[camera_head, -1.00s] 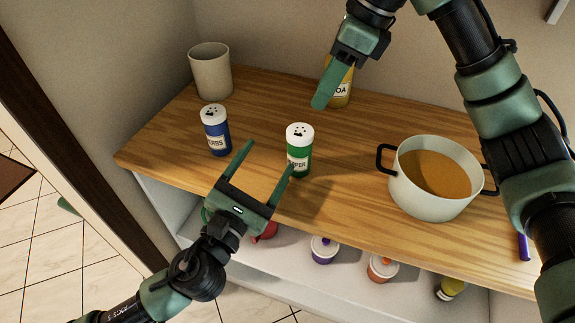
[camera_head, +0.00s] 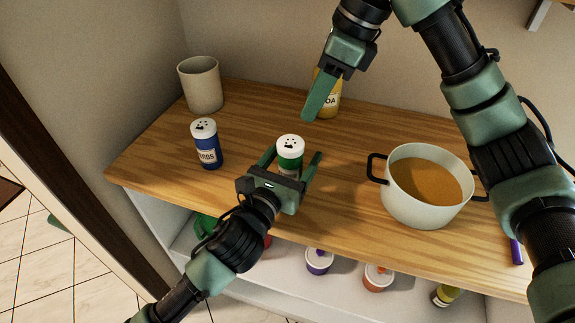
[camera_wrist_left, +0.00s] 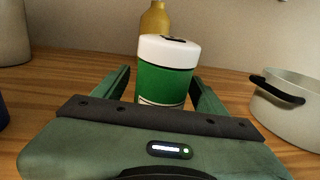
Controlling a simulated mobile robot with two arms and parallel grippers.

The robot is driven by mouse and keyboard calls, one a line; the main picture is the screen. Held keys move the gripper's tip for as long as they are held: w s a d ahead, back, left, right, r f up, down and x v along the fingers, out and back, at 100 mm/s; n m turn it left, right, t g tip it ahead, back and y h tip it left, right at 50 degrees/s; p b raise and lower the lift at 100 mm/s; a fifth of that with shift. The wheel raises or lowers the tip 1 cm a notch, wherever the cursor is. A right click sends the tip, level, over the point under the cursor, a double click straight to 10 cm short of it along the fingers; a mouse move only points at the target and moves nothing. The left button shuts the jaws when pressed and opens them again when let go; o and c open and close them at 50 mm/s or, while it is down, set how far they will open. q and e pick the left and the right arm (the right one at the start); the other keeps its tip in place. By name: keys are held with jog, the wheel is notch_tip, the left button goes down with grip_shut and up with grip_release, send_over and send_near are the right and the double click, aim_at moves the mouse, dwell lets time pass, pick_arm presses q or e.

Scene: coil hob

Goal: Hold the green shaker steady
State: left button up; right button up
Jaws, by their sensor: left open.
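The green shaker (camera_head: 290,159) with a white perforated cap stands upright on the wooden counter. My left gripper (camera_head: 291,161) is open, its two fingers on either side of the shaker, and the gripper body hides its lower part. In the left wrist view the shaker (camera_wrist_left: 167,80) stands between the fingers (camera_wrist_left: 164,90), with a visible gap on the left side. My right gripper (camera_head: 321,98) is above the back of the counter, in front of a yellow bottle; only one finger surface shows, so its opening is unclear.
A blue shaker (camera_head: 207,147) stands to the left, with a beige cup (camera_head: 201,86) behind it. A pot of brown liquid (camera_head: 425,212) is at the right. The yellow bottle (camera_head: 333,98) stands at the back. Several lidded containers sit on the shelf below (camera_head: 345,292).

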pick_arm(q)
jog(key=shift+w+d, duration=0.1)
jog(key=shift+w, duration=0.15)
jog(key=c, duration=1.5)
